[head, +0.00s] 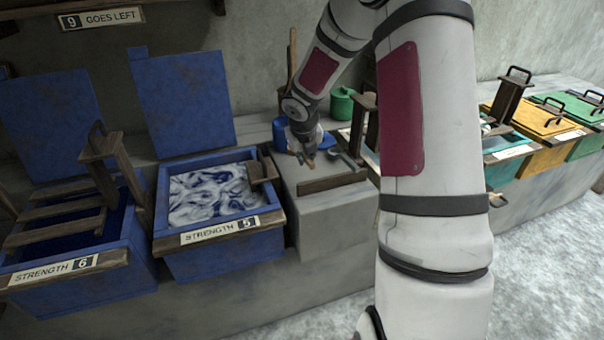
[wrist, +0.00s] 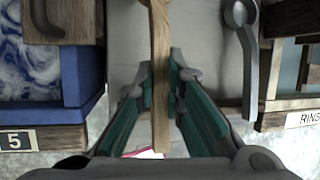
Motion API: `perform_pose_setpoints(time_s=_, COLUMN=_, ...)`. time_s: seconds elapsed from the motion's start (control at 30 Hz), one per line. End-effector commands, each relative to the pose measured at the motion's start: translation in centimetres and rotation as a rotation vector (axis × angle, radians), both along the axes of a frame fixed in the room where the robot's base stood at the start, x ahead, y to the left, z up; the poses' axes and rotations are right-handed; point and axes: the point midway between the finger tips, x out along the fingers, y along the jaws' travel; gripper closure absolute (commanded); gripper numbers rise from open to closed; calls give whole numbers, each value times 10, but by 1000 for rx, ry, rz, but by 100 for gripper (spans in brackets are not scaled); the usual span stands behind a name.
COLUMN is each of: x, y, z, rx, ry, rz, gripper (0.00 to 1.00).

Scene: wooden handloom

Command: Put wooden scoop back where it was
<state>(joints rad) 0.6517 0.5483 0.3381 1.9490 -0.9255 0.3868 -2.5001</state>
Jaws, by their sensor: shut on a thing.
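My gripper (wrist: 161,78) is shut on a long wooden handle (wrist: 160,30), which I take to be the wooden scoop. The handle runs lengthwise between the fingers, over the grey ledge. Its far end is cut off at the top of the wrist view, so I cannot see the bowl. In the head view my gripper (head: 306,150) is low over the ledge between the strength 5 vat and my arm, with a bit of wood showing at the fingers. I cannot tell whether the scoop touches the ledge.
A grey metal ladle (wrist: 249,60) lies right of the handle. The open blue strength 5 vat (head: 212,195) holds foamy liquid and stands left of the grey ledge (head: 330,215). A wooden strip (head: 332,182) edges the ledge. A green pot (head: 342,106) stands behind.

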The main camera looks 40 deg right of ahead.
Motion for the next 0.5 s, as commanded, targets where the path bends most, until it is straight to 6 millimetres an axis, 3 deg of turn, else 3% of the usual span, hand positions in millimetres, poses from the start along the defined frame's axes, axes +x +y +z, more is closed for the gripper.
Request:
perform_pose_setpoints(time_s=0.4, x=1, y=0, z=-44, rx=-1, ry=1, rz=0, gripper=100)
perform_pose_setpoints(time_s=0.5, x=0, y=0, z=-46, rx=0, ry=0, rz=-1, gripper=100)
